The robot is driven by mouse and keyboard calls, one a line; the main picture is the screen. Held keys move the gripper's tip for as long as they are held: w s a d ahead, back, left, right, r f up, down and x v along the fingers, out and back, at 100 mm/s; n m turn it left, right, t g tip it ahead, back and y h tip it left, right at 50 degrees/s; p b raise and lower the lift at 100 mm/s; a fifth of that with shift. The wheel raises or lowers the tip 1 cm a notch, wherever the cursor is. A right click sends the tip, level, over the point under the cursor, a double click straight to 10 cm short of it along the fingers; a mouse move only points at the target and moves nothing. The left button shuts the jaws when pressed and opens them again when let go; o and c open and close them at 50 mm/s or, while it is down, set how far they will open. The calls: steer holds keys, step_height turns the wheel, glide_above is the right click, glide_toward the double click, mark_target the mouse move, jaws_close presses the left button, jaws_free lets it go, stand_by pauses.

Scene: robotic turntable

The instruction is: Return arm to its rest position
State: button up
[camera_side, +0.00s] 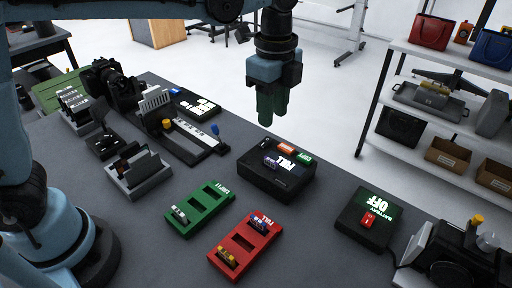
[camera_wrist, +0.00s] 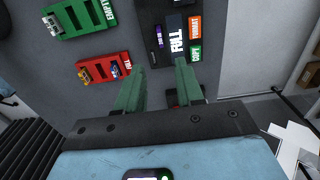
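My gripper (camera_side: 272,118) hangs pointing down in the side view, above and behind the black box, with clear air below it. In the wrist view my gripper (camera_wrist: 163,67) shows two green fingers spread apart with nothing between them. The black box (camera_side: 262,178) has a "FULL" label, orange and green labels and a small purple item on top; it also shows in the wrist view (camera_wrist: 155,25) beyond the fingertips. My arm reaches across the top of the side view.
A green "EMPTY" tray (camera_side: 205,207) and a red "FULL" tray (camera_side: 248,242) hold small batteries. A black "BATTERY OFF" box (camera_side: 346,218) with a red switch stands at the right. A camera (camera_side: 112,82) and several holders crowd the left. Shelves (camera_side: 392,88) stand behind the table.

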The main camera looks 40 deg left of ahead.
steer(key=s+a+f+n+t, duration=0.1)
steer(key=s+a+n+t, duration=0.2)
steer(key=s+a+n, duration=0.2)
steer(key=s+a+f+n+t, duration=0.2)
steer(key=s+a+n+t, duration=0.2)
steer(key=a+n, duration=0.5)
steer(key=s+n, duration=0.2)
steer(key=n, duration=0.2)
steer(key=shift+a+f, duration=0.2)
steer(key=shift+f, duration=0.1)
